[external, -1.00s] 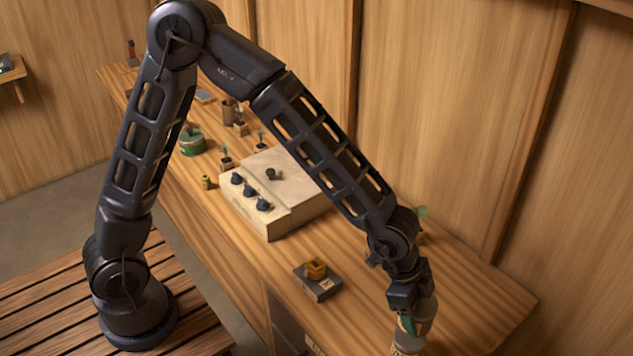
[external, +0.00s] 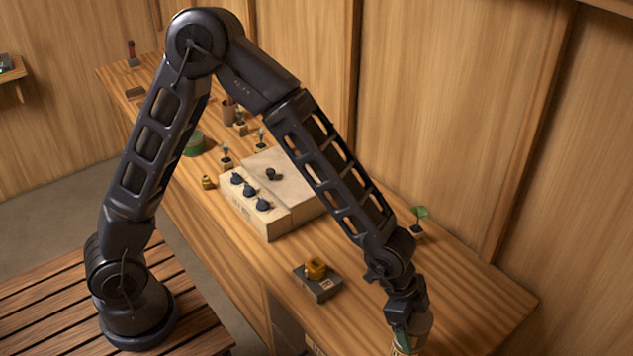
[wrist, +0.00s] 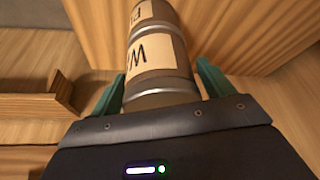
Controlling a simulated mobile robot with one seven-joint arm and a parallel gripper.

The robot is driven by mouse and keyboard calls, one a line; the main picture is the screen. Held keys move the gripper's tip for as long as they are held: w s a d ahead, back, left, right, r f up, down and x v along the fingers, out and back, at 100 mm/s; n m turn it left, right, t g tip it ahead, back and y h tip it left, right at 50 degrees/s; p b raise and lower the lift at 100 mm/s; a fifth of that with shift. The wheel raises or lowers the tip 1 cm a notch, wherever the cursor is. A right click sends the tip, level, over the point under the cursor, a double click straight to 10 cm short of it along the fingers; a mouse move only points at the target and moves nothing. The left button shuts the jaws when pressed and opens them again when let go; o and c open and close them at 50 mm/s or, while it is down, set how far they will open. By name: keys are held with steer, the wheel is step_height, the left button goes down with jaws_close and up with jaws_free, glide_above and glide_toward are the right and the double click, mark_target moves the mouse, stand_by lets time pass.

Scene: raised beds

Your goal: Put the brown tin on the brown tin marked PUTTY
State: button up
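My gripper (external: 403,335) is low at the front right of the bench, pointing down. In the wrist view its green fingers (wrist: 160,68) are on either side of a brown tin (wrist: 158,90) with a cream label showing a W, and they look shut on it. Past the end of this tin is another brown tin (wrist: 148,13) with a cream label, roughly in line with it; only part of its lettering shows. I cannot tell whether the two tins touch. In the external view the lower tin is mostly cut off at the bottom edge.
A yellow-brown object (external: 316,268) sits on a dark grey block (external: 318,285) left of my gripper. A pale box with dark knobs (external: 282,200) stands further back. A potted seedling (external: 418,222) is behind my arm. The bench right of my gripper is clear.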

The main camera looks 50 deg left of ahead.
steer(key=shift+o, duration=0.4)
steer(key=shift+a+r, duration=0.15)
steer(key=shift+r, duration=0.35)
steer(key=v, duration=1.1)
steer(key=s+a+r+n+t+y, duration=0.1)
steer(key=a+r+n, duration=0.15)
steer(key=a, duration=0.65)
steer(key=s+a+r+n+t+y, duration=0.1)
steer(key=s+a+r+n+y, duration=0.15)
steer(key=a, duration=0.65)
steer(key=s+a+r+n+y, duration=0.1)
steer(key=a+r+n, duration=0.15)
steer(key=a, duration=0.55)
steer(key=s+a+r+n, duration=0.2)
steer(key=s+a+n, duration=0.1)
steer(key=s+a, duration=0.5)
steer(key=s+a+r+n+t, duration=0.1)
steer(key=s+a+r+n, duration=0.2)
steer(key=s+a, duration=0.5)
steer(key=shift+a, duration=1.05)
